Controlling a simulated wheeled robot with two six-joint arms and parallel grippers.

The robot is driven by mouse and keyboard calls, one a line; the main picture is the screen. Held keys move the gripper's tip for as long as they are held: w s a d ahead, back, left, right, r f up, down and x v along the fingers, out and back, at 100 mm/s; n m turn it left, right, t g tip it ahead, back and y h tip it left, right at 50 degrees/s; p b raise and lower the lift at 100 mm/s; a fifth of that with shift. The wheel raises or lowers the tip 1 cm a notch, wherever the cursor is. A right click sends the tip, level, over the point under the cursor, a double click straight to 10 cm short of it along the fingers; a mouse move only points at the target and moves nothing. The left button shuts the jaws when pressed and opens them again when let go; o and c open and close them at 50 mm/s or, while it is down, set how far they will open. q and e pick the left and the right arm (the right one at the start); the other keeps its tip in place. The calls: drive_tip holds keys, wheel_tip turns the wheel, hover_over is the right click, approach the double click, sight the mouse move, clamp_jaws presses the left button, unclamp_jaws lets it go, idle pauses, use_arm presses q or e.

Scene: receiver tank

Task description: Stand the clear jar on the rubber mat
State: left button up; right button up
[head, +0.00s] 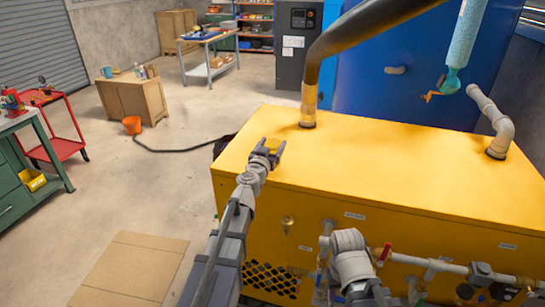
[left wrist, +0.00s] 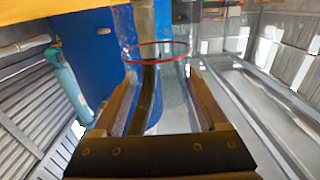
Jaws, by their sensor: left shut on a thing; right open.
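My left gripper (head: 269,147) is above the near-left part of the yellow tank housing (head: 400,160) in the head view. In the left wrist view its two fingers (left wrist: 161,75) are shut on the clear jar (left wrist: 157,45), whose red rim shows as a ring just beyond the fingertips. The jar is see-through, so its lower outline is hard to make out, and it barely shows in the head view. My right arm is at the lower middle of the head view, but its gripper's fingers do not show. I cannot make out a rubber mat.
A thick dark pipe (head: 355,35) rises from the housing, and a grey elbow pipe (head: 495,125) stands at its right. Valves and pipes run along its front. A flat tan sheet (head: 130,270) lies on the floor. A red cart (head: 60,125) and green bench (head: 25,165) are left.

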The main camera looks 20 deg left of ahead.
use_arm(q)
drive_tip(key=shift+f+b, duration=1.1)
drive_tip(key=shift+f, duration=0.5)
drive_tip(key=shift+f, duration=0.1)
drive_tip(key=shift+f, duration=0.15)
drive_tip(key=o, duration=1.5)
drive_tip(key=s, duration=0.8)
drive_tip(key=shift+w+f+b, duration=1.45)
drive_tip(key=shift+f+b, duration=0.15)
drive_tip(key=shift+b, duration=0.25)
